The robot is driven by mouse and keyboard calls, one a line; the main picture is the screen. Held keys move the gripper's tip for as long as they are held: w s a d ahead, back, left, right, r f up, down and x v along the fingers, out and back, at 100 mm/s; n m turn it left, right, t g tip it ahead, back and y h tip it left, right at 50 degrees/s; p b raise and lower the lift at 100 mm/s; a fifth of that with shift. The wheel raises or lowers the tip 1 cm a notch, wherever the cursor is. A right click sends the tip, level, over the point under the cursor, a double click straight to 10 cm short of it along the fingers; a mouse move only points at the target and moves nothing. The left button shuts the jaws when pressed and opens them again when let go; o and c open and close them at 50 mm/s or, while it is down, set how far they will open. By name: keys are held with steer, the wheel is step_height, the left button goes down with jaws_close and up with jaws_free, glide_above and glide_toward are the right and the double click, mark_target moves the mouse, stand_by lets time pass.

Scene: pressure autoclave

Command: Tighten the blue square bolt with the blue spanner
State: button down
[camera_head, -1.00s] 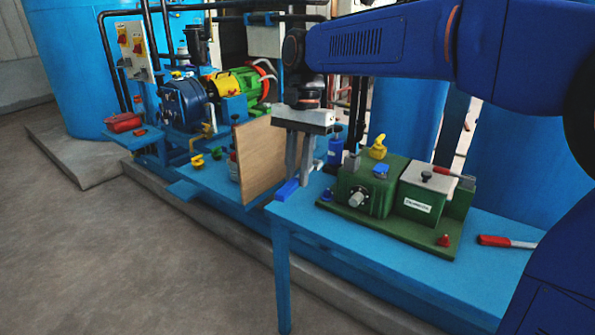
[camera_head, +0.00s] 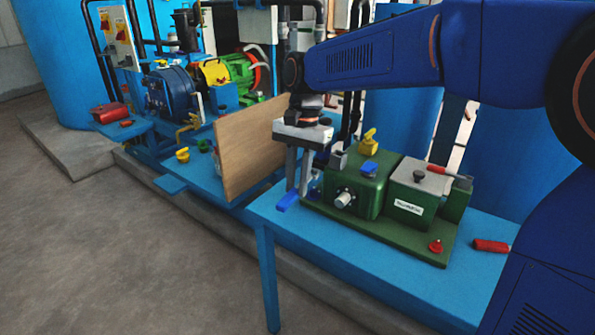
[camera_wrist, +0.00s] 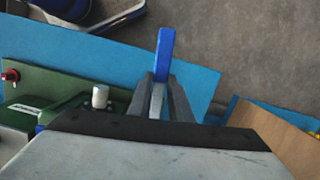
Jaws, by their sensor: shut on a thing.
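The blue spanner (camera_head: 288,201) is in my gripper (camera_head: 297,187), its blue handle sticking out to the front left. My gripper points down, shut on the spanner, at the left end of the blue table. In the wrist view the blue handle (camera_wrist: 165,52) extends beyond my fingertips (camera_wrist: 159,84). I cannot tell whether the spanner touches the table. The blue square bolt (camera_head: 370,168) sits on top of the green machine (camera_head: 366,190), to the right of my gripper and apart from it. The spanner's head is mostly hidden by the fingers.
The blue table (camera_head: 400,278) is clear at its front. A red-handled tool (camera_head: 490,246) lies at the right, and a red knob (camera_head: 435,247) stands on the green base. A yellow part (camera_head: 368,142) tops the machine. A wooden board (camera_head: 250,150) stands left of my gripper.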

step_height(320, 180, down, 7)
steer(key=shift+d+r, duration=0.15)
steer(key=shift+w+a+m, duration=0.45)
steer(key=shift+a+m, duration=0.1)
steer(key=shift+m, duration=0.45)
steer(key=shift+r, duration=2.45)
steer(key=shift+r, duration=0.2)
